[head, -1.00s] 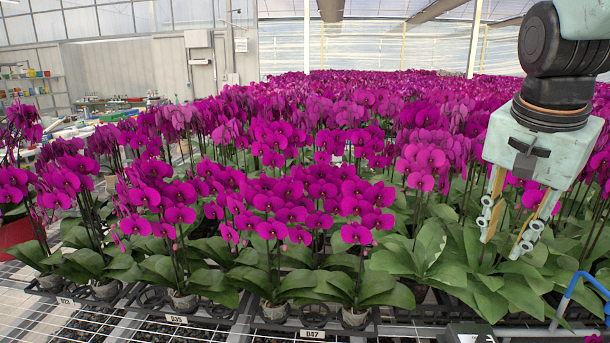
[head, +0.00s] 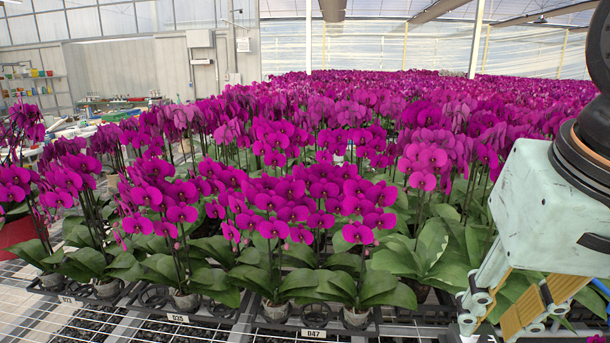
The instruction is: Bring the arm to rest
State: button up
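My gripper (head: 505,312) is at the lower right of the head view, close to the camera. It has a pale green body, dark joints and fingers with tan inner pads. Its fingers point down and to the left and stand apart, with nothing seen between them. The arm's dark wrist above it is cut off by the right edge of the picture. The gripper covers part of the orchid leaves at the right.
Rows of potted magenta orchids (head: 290,200) fill the bench. Numbered tags such as D47 (head: 313,334) mark the black trays at the front edge. A wire mesh (head: 110,325) lies along the front. A cluttered table (head: 110,110) and shelves (head: 35,85) stand at the back left.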

jog(key=s+a+f+n, duration=0.2)
jog(key=s, duration=0.3)
jog(key=shift+s+a+n, duration=0.2)
jog(key=shift+a+n, duration=0.05)
jog(key=shift+n, duration=0.05)
dwell(1.0)
notch_tip(320, 180, down, 5)
jog(key=b, duration=0.5)
jog(key=shift+f+b, duration=0.2)
jog(key=shift+b, duration=0.1)
dwell(0.3)
jog(key=shift+f+b, duration=0.65)
jog(key=shift+r, duration=0.1)
dwell(0.6)
